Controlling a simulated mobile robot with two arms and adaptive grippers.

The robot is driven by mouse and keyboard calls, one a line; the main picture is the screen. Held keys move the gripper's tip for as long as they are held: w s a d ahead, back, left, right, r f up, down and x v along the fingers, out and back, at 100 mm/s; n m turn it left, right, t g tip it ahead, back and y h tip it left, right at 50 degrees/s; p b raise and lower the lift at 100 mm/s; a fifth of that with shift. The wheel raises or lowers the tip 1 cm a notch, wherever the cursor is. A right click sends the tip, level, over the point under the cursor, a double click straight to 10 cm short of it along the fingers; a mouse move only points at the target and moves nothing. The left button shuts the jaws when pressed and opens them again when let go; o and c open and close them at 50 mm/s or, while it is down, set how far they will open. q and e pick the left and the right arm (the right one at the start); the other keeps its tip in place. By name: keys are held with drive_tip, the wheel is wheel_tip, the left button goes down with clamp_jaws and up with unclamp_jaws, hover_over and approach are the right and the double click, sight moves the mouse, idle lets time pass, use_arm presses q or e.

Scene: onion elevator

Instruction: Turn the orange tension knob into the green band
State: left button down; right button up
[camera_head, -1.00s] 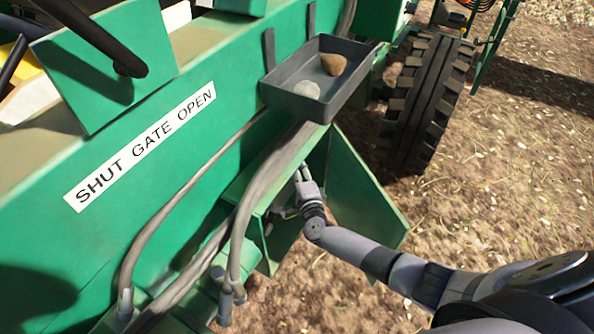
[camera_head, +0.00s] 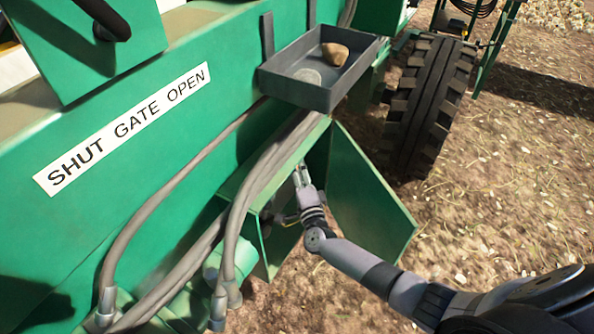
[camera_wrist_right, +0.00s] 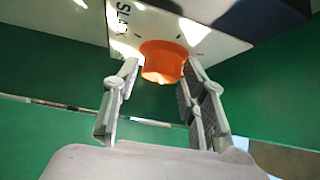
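The orange tension knob (camera_wrist_right: 163,62) shows in the right wrist view, on the underside of a white plate (camera_wrist_right: 215,48) with black tick marks and lettering that begins "SL". No green band can be made out on the plate. My right gripper (camera_wrist_right: 161,68) is open, with one fingertip on each side of the knob. The fingertips are very close to it; contact cannot be told. In the head view my right gripper (camera_head: 299,174) reaches into the recess behind a green guard panel (camera_head: 362,200), and the knob is hidden there. My left gripper is not in view.
Grey hoses (camera_head: 250,190) run down just left of my right gripper. The green panel stands close on the right. A large tyre (camera_head: 430,105) is behind, with open soil at right.

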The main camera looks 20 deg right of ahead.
drive_tip(key=o, duration=0.3)
drive_tip(key=shift+s, duration=0.1)
drive_tip(key=s+a+f, duration=0.1)
drive_tip(key=s, duration=1)
drive_tip(key=shift+s+a, duration=0.2)
drive_tip(key=shift+s, duration=0.15)
